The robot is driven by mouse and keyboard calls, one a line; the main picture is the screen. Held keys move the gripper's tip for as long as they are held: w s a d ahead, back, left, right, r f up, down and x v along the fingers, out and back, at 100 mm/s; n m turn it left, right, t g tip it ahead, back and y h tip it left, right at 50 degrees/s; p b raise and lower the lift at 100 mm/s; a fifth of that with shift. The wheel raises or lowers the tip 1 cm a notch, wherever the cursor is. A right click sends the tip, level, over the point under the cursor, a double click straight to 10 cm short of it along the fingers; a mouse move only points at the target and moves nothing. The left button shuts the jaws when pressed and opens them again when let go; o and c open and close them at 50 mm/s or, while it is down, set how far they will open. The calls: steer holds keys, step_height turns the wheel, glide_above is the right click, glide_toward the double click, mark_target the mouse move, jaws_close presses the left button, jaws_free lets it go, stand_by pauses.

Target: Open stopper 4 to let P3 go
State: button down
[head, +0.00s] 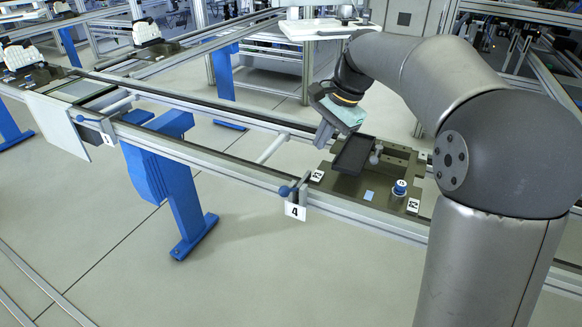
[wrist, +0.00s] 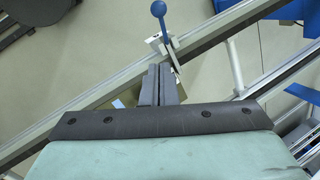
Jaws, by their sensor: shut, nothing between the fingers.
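Stopper 4 shows in the head view as a lever with a blue ball knob (head: 284,191) on the near rail, above a white label marked 4 (head: 295,211). Its knob also shows in the wrist view (wrist: 159,9), beyond my fingertips. A dark pallet (head: 376,188) sits on the line just right of the stopper; its label print is too small to read surely. My gripper (head: 324,134) is above the line, behind and above the stopper, apart from it. In the wrist view its two fingers (wrist: 158,72) are together and empty, and hide part of the rail.
The pallet carries a black tray (head: 353,156) and a blue-topped bottle-like part (head: 399,189). The line between the two stoppers is clear. More loaded pallets stand at the far left.

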steer(key=s+a+p+x, duration=0.1)
steer(key=a+x, duration=0.1)
steer(key=x, duration=1)
steer(key=shift+s, duration=0.4)
steer(key=shift+a, duration=0.15)
